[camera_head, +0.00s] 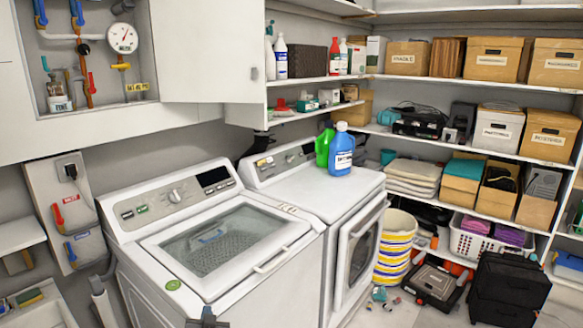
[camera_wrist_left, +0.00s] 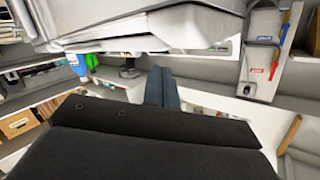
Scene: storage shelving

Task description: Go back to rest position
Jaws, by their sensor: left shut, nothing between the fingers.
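My left gripper (camera_head: 207,318) shows only as a small dark tip at the bottom edge of the head view, in front of the top-loading washer (camera_head: 210,240). In the left wrist view its blue-grey fingers (camera_wrist_left: 162,88) are together with nothing between them. That view is turned over, with the white machine (camera_wrist_left: 150,30) along the top. The gripper looks apart from the machine. My right gripper is in neither view.
A front-loading machine (camera_head: 345,215) stands right of the washer, with a blue bottle (camera_head: 341,155) and a green bottle (camera_head: 324,148) on top. Shelves with boxes (camera_head: 493,60) fill the right. A striped basket (camera_head: 395,250) and black drawers (camera_head: 505,290) stand on the floor.

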